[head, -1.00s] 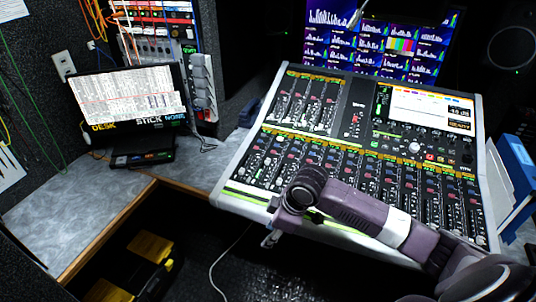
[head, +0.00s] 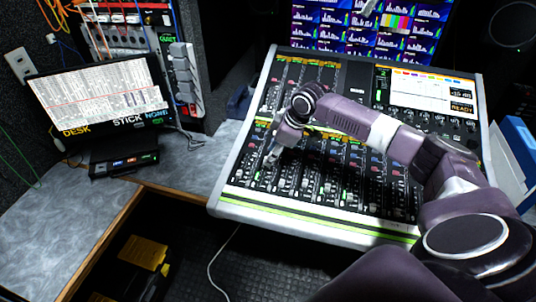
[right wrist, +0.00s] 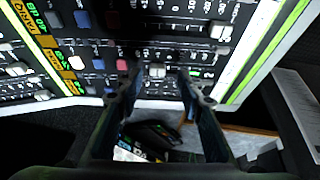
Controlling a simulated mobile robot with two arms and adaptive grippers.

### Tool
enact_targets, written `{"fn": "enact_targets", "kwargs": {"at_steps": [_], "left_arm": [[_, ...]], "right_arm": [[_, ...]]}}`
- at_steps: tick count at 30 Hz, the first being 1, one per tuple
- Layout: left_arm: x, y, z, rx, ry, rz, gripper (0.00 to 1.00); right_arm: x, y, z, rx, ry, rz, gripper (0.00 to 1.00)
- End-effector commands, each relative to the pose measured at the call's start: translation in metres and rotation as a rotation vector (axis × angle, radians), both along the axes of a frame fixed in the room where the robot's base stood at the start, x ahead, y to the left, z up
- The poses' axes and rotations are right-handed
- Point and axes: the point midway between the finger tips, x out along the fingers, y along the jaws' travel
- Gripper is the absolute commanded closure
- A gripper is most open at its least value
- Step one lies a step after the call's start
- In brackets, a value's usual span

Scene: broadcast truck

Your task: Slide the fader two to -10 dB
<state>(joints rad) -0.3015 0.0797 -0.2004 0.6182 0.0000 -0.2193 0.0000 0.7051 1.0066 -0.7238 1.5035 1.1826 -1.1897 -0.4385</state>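The mixing console (head: 300,225) fills the middle of the head view, with rows of faders. My right gripper (head: 271,157) points down over the left part of the lower fader bank. In the right wrist view its two fingers (right wrist: 158,80) are apart, one on each side of a pale fader cap (right wrist: 157,70), with gaps showing on both sides. I cannot tell this fader's number. Another pale fader cap (right wrist: 219,30) sits in a neighbouring slot. The console screen (head: 420,93) shows orange READY under a small dB figure, and a green 2 stands beside it. My left gripper is not in view.
A monitor with a text sheet (head: 100,98) stands left on the grey desk (head: 60,210). A large screen with bar graphs (head: 365,30) is behind the console. Blue-and-white binders (head: 515,155) stand to the right. A white cable (head: 222,262) hangs below the front edge.

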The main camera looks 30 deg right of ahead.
Motion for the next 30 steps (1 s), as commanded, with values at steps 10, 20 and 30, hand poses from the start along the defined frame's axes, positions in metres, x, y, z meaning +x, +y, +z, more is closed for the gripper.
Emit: {"fn": "enact_targets", "kwargs": {"at_steps": [10,20,30], "left_arm": [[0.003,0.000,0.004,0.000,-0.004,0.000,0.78],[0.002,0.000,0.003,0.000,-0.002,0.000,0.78],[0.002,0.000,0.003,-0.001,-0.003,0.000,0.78]], "right_arm": [[0.010,0.005,-0.024,0.000,-0.001,0.001,0.65],[0.010,0.004,-0.024,0.000,-0.001,0.001,0.82],[0.010,0.004,-0.023,0.000,-0.002,0.001,1.00]]}}
